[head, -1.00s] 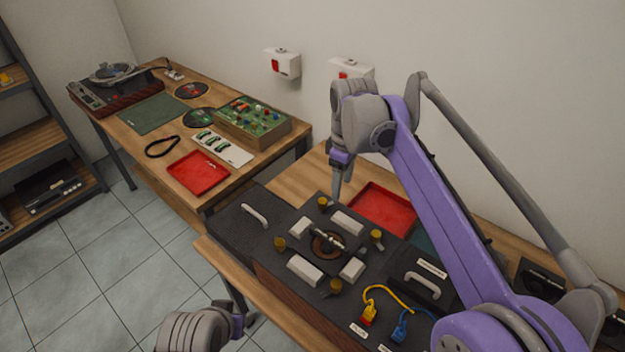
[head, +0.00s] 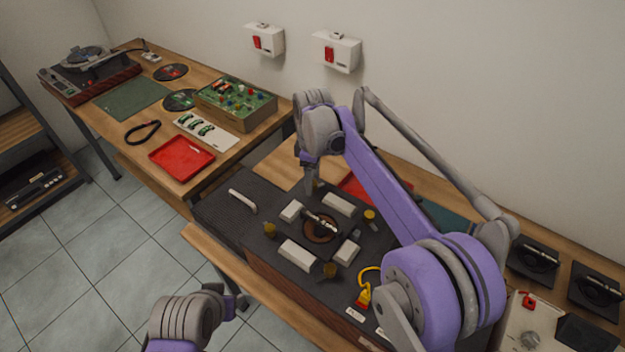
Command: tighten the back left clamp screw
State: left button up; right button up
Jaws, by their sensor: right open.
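The dark hi-fi unit (head: 225,215) lies on the near bench, with brass-coloured clamp screws around a round centre part (head: 320,228) and pale blocks. The back left clamp screw (head: 319,184) is at the far side of this group, mostly hidden by my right gripper. My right gripper (head: 309,188) points down at it, open; whether it touches the screw cannot be told. Other screws show at left (head: 269,230), right (head: 369,215) and front (head: 329,269). My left gripper (head: 238,300) is low, in front of the bench, away from the unit; its jaws are unclear.
A red tray (head: 350,185) lies behind the unit, partly covered by my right arm. A yellow cable plug (head: 364,296) is at the unit's front. The left bench holds another red tray (head: 181,157), a circuit board box (head: 236,103) and a turntable (head: 90,75).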

jog(key=shift+f, duration=0.3)
grip_shut()
